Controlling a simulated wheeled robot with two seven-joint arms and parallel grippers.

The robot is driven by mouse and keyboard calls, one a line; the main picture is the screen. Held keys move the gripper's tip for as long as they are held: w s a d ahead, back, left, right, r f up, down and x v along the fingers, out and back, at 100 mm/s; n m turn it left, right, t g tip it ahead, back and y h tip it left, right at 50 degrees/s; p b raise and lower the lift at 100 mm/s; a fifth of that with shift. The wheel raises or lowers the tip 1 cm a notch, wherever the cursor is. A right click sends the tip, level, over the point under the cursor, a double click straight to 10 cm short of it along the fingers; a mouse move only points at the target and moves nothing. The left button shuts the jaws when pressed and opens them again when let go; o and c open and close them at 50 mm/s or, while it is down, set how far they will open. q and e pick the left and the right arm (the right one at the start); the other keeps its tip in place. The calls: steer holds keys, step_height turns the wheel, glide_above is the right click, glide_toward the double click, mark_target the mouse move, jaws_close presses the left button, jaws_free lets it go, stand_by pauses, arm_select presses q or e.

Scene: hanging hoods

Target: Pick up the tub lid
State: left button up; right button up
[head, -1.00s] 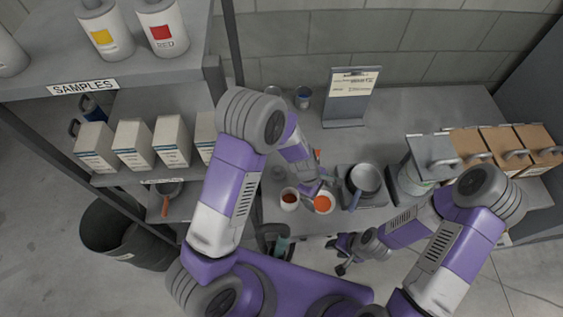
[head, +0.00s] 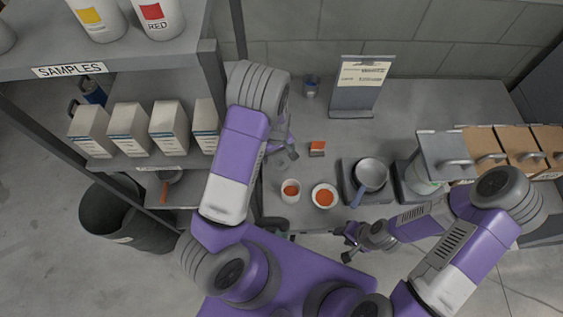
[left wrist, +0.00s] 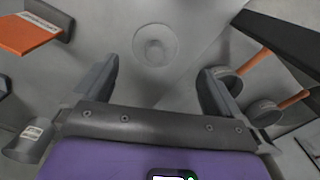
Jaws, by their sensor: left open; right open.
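The tub lid (left wrist: 155,44) appears to be the grey round disc with a small central knob in the left wrist view. It lies flat on the grey worktop, just beyond my left fingertips. My left gripper (left wrist: 158,75) is open and empty, with the lid roughly centred ahead of its two fingers and apart from them. In the head view my left gripper (head: 285,152) is over the left part of the worktop, partly behind my own arm, and the lid is hard to make out there. My right gripper (head: 348,242) is open and empty in front of the worktop's front edge.
A cup (head: 290,188), a bowl with orange contents (head: 324,196), an orange-topped block (head: 317,148) and a pan (head: 371,174) stand right of my left gripper. A sign stand (head: 358,90) is behind. The shelf (head: 130,63) with cartons bounds the left side.

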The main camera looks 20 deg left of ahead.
mark_target(280, 159)
arm_select(q)
steer(key=f, duration=0.5)
steer(key=shift+w+d+f, duration=0.15)
steer(key=shift+w+d, duration=0.05)
steer(key=shift+d, duration=0.2)
steer(key=shift+c, duration=0.4)
steer(key=c, duration=1)
